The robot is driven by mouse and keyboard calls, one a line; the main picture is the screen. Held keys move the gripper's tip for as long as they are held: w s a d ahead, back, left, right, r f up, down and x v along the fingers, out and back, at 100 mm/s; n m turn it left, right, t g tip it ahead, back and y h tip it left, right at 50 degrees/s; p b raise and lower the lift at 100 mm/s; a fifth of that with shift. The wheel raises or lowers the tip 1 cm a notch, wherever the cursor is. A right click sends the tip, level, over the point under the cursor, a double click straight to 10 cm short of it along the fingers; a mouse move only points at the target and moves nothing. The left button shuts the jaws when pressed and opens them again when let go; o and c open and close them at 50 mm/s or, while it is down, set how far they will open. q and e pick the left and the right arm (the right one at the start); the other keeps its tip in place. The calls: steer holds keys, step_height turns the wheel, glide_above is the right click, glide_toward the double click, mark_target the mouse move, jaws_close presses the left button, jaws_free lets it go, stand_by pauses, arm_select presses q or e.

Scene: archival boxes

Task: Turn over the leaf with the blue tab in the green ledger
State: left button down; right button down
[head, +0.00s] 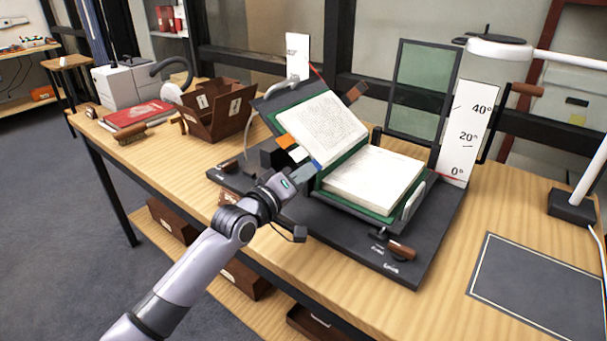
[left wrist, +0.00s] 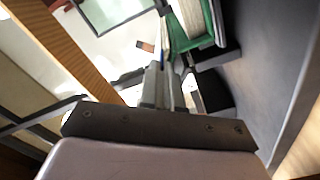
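The green ledger (head: 377,206) lies open on a dark tilting cradle (head: 336,228). Its left side, with a written page (head: 321,132), is tilted up; its right page block (head: 372,180) lies lower. An orange tab (head: 285,141), a white tab (head: 298,154) and the blue tab (head: 316,163) stick out along the left page's lower edge. My left gripper (head: 309,171) is at the blue tab. In the left wrist view its fingers (left wrist: 163,84) are close together, with the blue tab (left wrist: 162,59) between their tips. Part of the tab is hidden by the fingers. My right gripper is not in view.
An angle scale (head: 464,134) and a green-glazed panel (head: 419,88) stand behind the cradle. A brown handle (head: 401,250) is at its front edge. A brown box (head: 216,110) and red book (head: 138,114) are left. A grey mat (head: 540,285) lies bare at right.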

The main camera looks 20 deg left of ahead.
arm_select(q)
steer(key=shift+s+d+r+m+p, duration=0.1)
steer(key=shift+d+r+m+p, duration=0.1)
steer(key=shift+m+p, duration=0.6)
steer(key=shift+s+d+m+p, duration=0.15)
steer(key=shift+m+p, duration=0.45)
steer(key=shift+m, duration=0.5)
steer(key=shift+d+f+m, duration=0.15)
steer(key=shift+f+m, duration=0.05)
steer(key=shift+m, duration=0.4)
